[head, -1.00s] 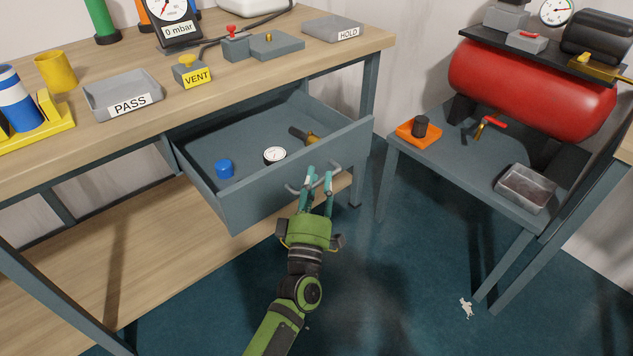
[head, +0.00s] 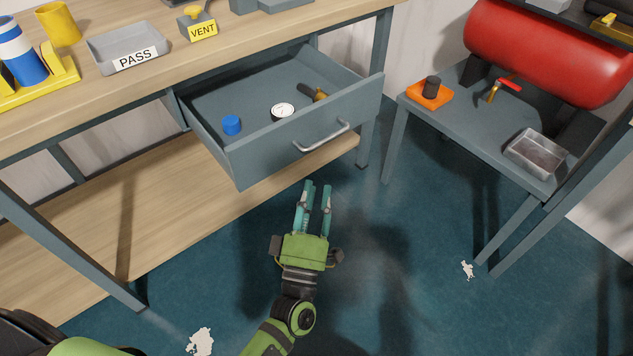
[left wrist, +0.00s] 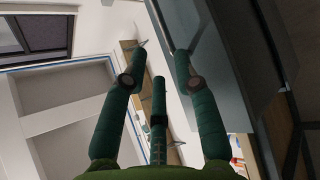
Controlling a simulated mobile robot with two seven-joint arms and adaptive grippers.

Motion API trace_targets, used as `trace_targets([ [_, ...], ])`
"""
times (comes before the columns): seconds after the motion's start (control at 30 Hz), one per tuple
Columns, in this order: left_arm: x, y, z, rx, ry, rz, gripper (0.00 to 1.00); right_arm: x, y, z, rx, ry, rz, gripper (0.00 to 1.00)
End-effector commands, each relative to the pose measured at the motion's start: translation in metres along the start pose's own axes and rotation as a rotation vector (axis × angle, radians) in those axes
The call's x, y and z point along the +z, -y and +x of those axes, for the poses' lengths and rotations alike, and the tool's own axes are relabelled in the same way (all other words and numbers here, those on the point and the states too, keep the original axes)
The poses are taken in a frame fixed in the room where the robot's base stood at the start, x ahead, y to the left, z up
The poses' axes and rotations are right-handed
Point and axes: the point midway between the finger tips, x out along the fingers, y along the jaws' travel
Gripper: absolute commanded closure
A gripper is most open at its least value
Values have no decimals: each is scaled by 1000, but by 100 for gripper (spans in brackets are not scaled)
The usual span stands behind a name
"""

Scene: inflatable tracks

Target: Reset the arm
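My left gripper (head: 316,190) is green with teal fingers. In the head view it is in front of and below the open drawer (head: 255,160), apart from its metal handle (head: 322,137). Its fingers are spread and nothing shows between them. In the left wrist view the teal fingers (left wrist: 158,65) are also apart and empty, with a grey surface close by on the right. The drawer holds a blue cap (head: 232,125), a white dial gauge (head: 282,111) and a brass-coloured fitting (head: 320,95). My right gripper is not in view.
The wooden bench (head: 100,95) carries a PASS tray (head: 128,47) and a VENT block (head: 199,25). A wooden lower shelf (head: 130,210) is under it. A grey side table (head: 480,125) with a red tank (head: 545,50) stands at right. The floor around my gripper is clear.

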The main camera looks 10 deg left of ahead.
Motion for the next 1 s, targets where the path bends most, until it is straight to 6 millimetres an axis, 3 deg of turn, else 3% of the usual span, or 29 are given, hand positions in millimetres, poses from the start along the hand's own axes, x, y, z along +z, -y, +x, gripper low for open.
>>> trace_targets([
  [0.47,0,0,0,-1,1,1,70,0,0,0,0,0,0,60],
  [0.57,8,9,-3,-20,42,32,70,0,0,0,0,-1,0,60],
  [0.67,31,37,-16,-79,173,133,70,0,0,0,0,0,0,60],
  [0.77,63,86,-46,-174,384,293,70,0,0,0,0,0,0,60],
  [0.9,92,165,-112,-325,721,532,70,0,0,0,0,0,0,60],
  [1.0,94,215,-169,-429,949,677,70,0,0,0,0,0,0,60],
])
